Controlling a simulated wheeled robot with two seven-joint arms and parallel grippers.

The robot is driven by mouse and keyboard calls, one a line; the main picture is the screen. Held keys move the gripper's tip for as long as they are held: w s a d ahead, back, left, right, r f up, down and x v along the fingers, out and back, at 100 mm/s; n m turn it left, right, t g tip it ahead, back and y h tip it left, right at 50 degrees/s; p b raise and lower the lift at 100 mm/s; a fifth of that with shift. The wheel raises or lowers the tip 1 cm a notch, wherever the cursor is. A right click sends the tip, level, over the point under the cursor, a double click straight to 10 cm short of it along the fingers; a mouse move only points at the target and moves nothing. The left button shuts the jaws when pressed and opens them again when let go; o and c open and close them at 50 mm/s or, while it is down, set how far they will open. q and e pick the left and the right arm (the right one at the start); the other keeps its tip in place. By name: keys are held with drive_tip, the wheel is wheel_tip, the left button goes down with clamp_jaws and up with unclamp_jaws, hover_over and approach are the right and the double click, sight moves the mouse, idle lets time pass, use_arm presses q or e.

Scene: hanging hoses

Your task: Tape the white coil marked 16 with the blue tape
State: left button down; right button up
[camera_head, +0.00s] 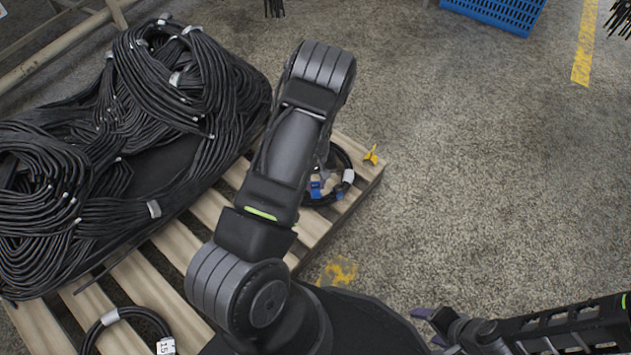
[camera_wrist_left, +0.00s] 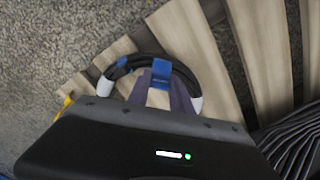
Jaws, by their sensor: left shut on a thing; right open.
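A black coil with white bands (camera_head: 348,175) lies on the wooden pallet, partly hidden by my left arm. It also shows in the left wrist view (camera_wrist_left: 134,60), where no number is readable. My left gripper (camera_head: 322,180) is at the coil, mostly hidden behind its own arm. In the left wrist view its purple fingers (camera_wrist_left: 160,90) are shut on the blue tape (camera_wrist_left: 161,73), which is at the coil's near arc. Another blue patch (camera_wrist_left: 121,63) is on the coil beside it. My right gripper (camera_head: 431,325) is open and empty at the lower right, over the floor.
Another black coil (camera_head: 125,312) with a label reading 15 lies at the lower left. A large heap of black hoses (camera_head: 180,75) covers the left of the pallet (camera_head: 365,175). A small yellow object (camera_head: 370,155) is at the pallet's corner.

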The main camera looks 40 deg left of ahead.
sight(315, 187)
use_arm(q)
drive_tip(key=shift+f+b, duration=1.2)
drive_tip(key=shift+f, duration=0.45)
drive_tip(key=shift+f, duration=0.25)
drive_tip(key=shift+f+b, duration=0.9)
drive_tip(key=shift+b, duration=0.1)
drive_tip(key=shift+f+b, duration=0.55)
drive_tip(key=shift+f, duration=0.15)
idle(0.5)
drive_tip(key=c, duration=1.1)
unclamp_jaws()
